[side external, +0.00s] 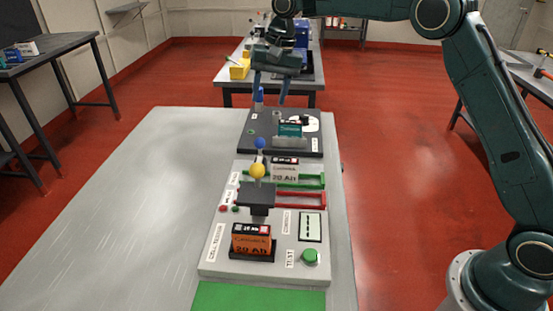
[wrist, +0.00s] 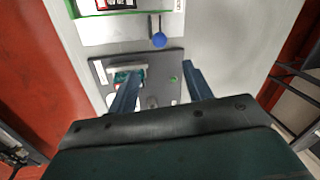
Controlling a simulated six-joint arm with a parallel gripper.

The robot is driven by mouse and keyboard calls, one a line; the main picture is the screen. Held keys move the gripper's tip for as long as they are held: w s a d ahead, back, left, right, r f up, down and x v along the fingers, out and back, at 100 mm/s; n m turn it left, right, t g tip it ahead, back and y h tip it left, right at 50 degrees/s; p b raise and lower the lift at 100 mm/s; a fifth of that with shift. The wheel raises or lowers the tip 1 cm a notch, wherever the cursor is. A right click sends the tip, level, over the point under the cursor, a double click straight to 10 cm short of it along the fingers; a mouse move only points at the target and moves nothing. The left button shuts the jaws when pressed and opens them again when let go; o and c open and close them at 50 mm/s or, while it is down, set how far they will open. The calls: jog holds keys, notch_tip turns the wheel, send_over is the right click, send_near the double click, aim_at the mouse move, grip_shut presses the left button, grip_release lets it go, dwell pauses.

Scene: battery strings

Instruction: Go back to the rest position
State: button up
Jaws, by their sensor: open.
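My gripper (side external: 270,97) is open and empty. It hangs above the far end of the bench, over the dark panel (side external: 246,144). In the wrist view its two fingers (wrist: 160,80) stand apart with nothing between them, and the left one partly covers the panel. A teal battery (side external: 290,131) sits on that panel and is partly hidden in the wrist view. An orange battery (side external: 251,240) stands upright in the tester's near slot. Another battery (side external: 284,170) stands by the green-edged tray (side external: 311,181).
The light tester (side external: 213,262) carries a green button (side external: 310,256), a display (side external: 311,226), a yellow knob (side external: 257,171) and a blue knob (side external: 260,143). The red-edged tray (side external: 313,200) looks empty. The bench's left side (side external: 135,210) is clear. A back table (side external: 230,84) holds several items.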

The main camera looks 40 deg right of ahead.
jog(key=shift+d+r, duration=0.1)
jog(key=shift+r, duration=0.35)
jog(key=shift+s, duration=0.1)
jog(key=s+r+n+t, duration=0.1)
jog(key=s+r+n, duration=0.1)
jog(key=s+r, duration=0.5)
jog(key=s+r+n+t, duration=0.1)
jog(key=s+r, duration=0.3)
jog(key=s, duration=0.7)
jog(key=s+d+f+n+t+h, duration=0.1)
jog(key=s+d+f+n, duration=0.1)
jog(key=s, duration=0.9)
jog(key=s+d+f+n+t, duration=0.1)
jog(key=s+f, duration=0.4)
jog(key=s, duration=0.6)
jog(key=shift+s+d+n+h, duration=0.25)
jog(key=shift+d+n+h, duration=0.15)
jog(key=shift+d, duration=0.5)
